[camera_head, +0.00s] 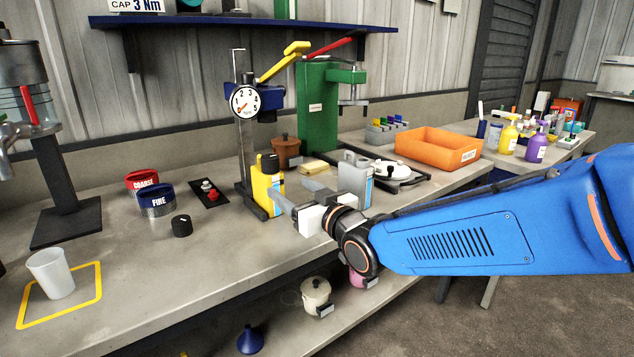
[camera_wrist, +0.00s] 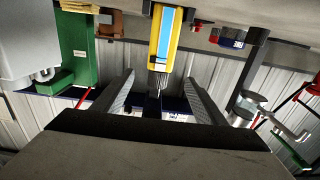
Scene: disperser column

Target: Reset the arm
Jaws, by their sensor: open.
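My arm reaches in from the right in the head view. My gripper (camera_head: 296,194) is open above the bench, its fingers pointing left toward a yellow bottle (camera_head: 266,188) with a black cap. The bottle stands upright at the foot of the gauge stand (camera_head: 243,140). In the wrist view, which is upside down, the two fingers of my gripper (camera_wrist: 160,82) are spread, with nothing held between them. The yellow bottle (camera_wrist: 164,38) with a blue label shows in line with the gap, seemingly just past the fingertips. I cannot tell the exact distance.
A grey jug (camera_head: 355,178) stands just behind my gripper. A green press (camera_head: 318,105), brown pot (camera_head: 286,151) and orange bin (camera_head: 438,148) stand farther back. COARSE (camera_head: 143,182) and FINE (camera_head: 157,199) rings and a white cup (camera_head: 50,273) are at left.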

